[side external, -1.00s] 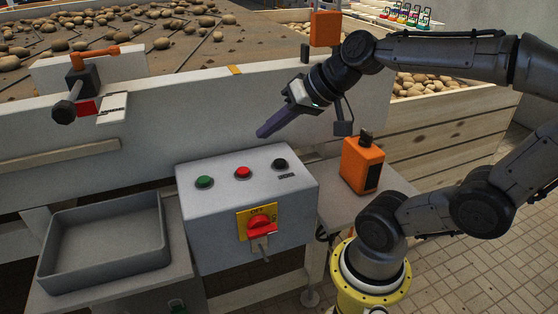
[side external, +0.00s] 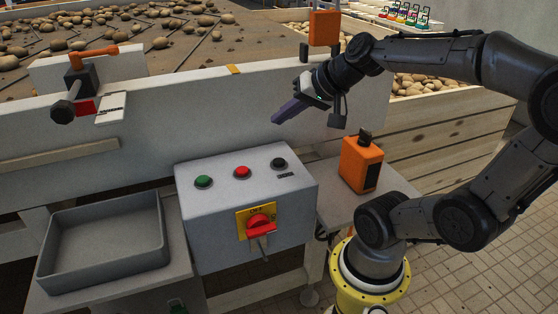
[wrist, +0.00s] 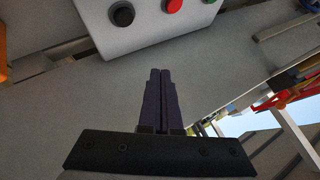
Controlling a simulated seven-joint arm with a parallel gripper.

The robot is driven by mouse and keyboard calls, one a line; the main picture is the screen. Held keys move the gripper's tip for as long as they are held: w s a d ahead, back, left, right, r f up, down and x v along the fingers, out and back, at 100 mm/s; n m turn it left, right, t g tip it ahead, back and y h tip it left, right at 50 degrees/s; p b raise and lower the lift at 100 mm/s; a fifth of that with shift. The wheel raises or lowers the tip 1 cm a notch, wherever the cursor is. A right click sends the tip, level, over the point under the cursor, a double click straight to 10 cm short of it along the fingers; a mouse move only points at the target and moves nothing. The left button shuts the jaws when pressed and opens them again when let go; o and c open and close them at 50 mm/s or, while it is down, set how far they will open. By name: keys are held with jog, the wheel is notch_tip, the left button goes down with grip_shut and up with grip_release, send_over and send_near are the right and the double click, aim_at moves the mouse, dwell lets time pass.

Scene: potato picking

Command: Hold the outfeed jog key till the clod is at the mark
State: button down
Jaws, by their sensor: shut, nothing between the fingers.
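A grey control box (side external: 245,215) carries a green button (side external: 203,181), a red button (side external: 242,171) and a black button (side external: 279,163) on top. A small label lies by the black one; I cannot read it. My gripper (side external: 275,121) is above and behind the box, near the black button's side, touching nothing. In the wrist view my gripper (wrist: 160,72) has its two dark fingers together, empty. The black button (wrist: 122,14) shows ahead and left of the fingertips. A yellow mark (side external: 235,69) sits on the belt's side wall. I cannot tell which lump on the belt is the clod.
A red rotary switch (side external: 260,225) is on the box front. An orange device (side external: 361,164) stands right of the box, and a grey tray (side external: 105,268) lies left. The belt (side external: 190,50) behind holds several potatoes. The space above the box is clear.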

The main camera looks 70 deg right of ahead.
aim_at(283, 163)
jog(key=shift+f, duration=4.05)
jog(key=shift+f, duration=0.15)
jog(key=shift+f, duration=0.25)
